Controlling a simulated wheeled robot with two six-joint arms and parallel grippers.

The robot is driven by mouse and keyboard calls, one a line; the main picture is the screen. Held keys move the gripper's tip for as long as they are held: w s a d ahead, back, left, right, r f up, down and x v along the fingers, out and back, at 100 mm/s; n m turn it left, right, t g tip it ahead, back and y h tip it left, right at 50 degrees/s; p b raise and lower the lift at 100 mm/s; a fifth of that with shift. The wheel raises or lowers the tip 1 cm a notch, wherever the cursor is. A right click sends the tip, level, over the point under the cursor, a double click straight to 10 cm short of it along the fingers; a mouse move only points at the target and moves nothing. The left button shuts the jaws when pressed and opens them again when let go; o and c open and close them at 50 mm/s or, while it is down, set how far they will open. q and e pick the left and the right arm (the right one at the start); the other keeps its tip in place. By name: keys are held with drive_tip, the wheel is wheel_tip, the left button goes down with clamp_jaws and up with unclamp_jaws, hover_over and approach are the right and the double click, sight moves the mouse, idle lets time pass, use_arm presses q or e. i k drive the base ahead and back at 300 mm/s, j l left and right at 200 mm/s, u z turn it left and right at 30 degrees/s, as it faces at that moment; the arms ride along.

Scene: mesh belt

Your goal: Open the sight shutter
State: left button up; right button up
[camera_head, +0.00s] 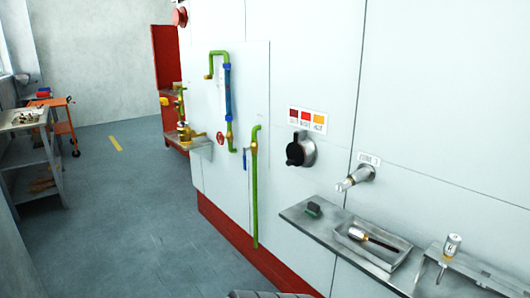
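A round black cover with a small knob (294,150) sits on a silver round flange (309,147) on the white wall panel, right of centre. It looks like the sight shutter, and it covers the flange's face; no opening shows behind it. Neither of my grippers is in view. A dark ribbed part at the bottom edge may be mine.
A metal shelf (299,219) below holds a dark green block (313,209) and a tray (345,239) with a tool. A silver stub (357,177) juts out above it. Green pipes (254,195) run left. The grey floor (115,215) is mostly clear.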

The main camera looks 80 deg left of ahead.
sight(295, 154)
drive_tip(key=u, duration=2.55)
